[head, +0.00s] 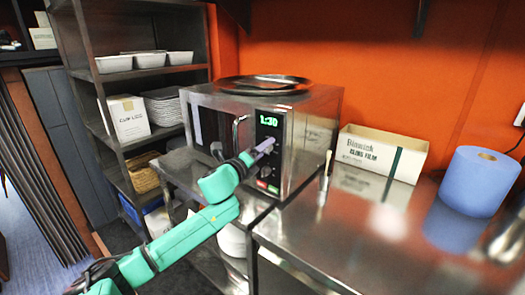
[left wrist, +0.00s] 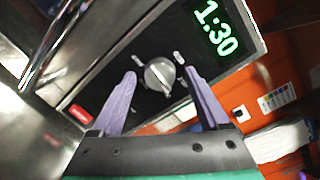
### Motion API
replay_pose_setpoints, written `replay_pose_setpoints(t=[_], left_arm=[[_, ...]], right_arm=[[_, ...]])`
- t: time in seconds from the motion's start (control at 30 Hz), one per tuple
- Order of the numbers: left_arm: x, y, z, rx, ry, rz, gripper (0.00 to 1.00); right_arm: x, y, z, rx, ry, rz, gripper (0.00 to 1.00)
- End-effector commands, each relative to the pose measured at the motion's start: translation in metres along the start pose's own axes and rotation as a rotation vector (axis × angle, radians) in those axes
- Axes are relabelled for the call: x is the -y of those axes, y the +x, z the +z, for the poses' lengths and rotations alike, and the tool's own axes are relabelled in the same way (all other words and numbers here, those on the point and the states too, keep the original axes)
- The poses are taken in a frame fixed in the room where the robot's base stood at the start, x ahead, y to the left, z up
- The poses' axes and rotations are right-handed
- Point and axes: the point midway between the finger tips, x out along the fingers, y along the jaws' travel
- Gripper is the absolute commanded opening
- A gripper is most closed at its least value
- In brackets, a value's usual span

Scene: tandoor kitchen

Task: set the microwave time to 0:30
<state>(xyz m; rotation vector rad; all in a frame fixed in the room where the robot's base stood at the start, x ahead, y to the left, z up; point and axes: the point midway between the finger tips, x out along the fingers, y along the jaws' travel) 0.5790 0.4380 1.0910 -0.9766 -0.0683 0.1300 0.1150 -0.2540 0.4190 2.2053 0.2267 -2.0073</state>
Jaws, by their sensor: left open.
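The steel microwave (head: 318,125) stands on the steel counter. Its green display (head: 270,121) reads 1:30, clearer in the left wrist view (left wrist: 217,30). The round silver knob (left wrist: 159,76) sits on the black control panel, with a pale mark on either side. My left gripper (head: 266,146) is at the panel below the display. In the left wrist view, its purple fingers (left wrist: 160,72) are open with the knob between them. I see a gap on each side of the knob; contact is not visible. My right gripper is not in view.
A dark tray (head: 262,84) lies on top of the microwave. A cling film box (head: 408,150) and a blue roll (head: 472,182) stand on the counter to the right. A brush-like tool (head: 325,180) stands near the microwave's front right corner. Shelves (head: 88,72) are left.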

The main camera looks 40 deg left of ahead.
Motion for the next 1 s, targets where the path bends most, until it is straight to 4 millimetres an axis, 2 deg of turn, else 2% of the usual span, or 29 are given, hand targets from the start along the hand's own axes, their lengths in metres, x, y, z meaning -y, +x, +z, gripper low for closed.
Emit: replay_pose_setpoints(t=[0.17,0.2,0.27,0.3,0.4,0.73,1.0], left_arm=[[0.0,0.0,-0.001,-0.001,0.0,0.0,0.78],[0.0,0.0,-0.001,-0.001,0.0,0.0,0.71],[0.0,0.0,-0.001,-0.001,0.0,0.0,0.48],[0.0,0.0,-0.001,-0.001,0.0,0.0,0.32],[0.0,0.0,-0.001,-0.001,0.0,0.0,0.0],[0.001,0.0,0.0,-0.004,-0.035,0.003,0.0],[0.004,0.0,0.002,-0.014,-0.178,0.018,0.0]], right_arm=[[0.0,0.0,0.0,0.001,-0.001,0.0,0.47],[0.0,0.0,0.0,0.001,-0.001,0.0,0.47],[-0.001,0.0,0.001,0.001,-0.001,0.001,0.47],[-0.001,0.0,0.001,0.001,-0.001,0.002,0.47],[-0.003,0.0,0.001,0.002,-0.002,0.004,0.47],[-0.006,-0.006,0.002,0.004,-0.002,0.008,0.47],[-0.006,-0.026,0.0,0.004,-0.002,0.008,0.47]])
